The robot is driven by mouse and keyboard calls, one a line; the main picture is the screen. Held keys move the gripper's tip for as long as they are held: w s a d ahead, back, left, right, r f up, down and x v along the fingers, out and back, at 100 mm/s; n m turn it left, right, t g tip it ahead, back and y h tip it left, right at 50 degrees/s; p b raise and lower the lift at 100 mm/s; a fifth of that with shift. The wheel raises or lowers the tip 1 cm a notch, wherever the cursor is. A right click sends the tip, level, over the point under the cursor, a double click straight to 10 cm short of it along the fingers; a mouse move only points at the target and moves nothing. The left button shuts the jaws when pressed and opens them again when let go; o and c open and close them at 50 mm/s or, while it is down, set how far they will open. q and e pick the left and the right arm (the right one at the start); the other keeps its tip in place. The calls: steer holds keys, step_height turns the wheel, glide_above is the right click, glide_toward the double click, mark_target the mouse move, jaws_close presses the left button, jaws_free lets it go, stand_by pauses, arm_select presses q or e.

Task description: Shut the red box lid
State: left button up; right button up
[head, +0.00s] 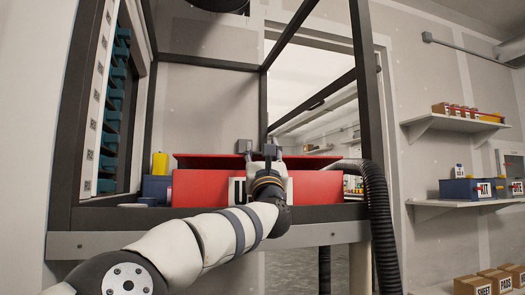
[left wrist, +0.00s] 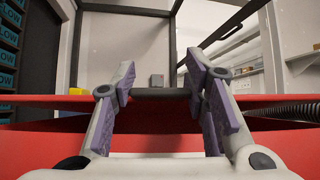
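The red box (head: 205,188) sits on the bench; a broad red panel faces me, with a thinner red strip (head: 210,161) above and behind it. I cannot tell for sure which part is the lid. In the left wrist view a dark gap lies between the near red panel (left wrist: 40,152) and the far red edge (left wrist: 45,101). My left gripper (head: 260,157) is at the middle of the box, over its near panel. Its fingers (left wrist: 162,92) are spread, with a dark horizontal bar (left wrist: 160,94) spanning between them; contact is unclear. My right gripper is out of view.
A dark frame (head: 365,90) encloses the bench, with a black ribbed hose (head: 378,220) at its right. A yellow bottle (head: 159,163) and a blue container (head: 156,188) stand left of the box. Wall shelves (head: 445,122) hold boxes at right.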

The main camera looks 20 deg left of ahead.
arm_select(q)
steer(key=o, duration=0.4)
steer(key=shift+c, duration=0.2)
steer(key=s+d, duration=0.5)
steer(key=s, duration=0.6)
steer(key=shift+s+d+f, duration=0.25)
steer(key=shift+s+f, duration=0.1)
steer(key=shift+f, duration=0.05)
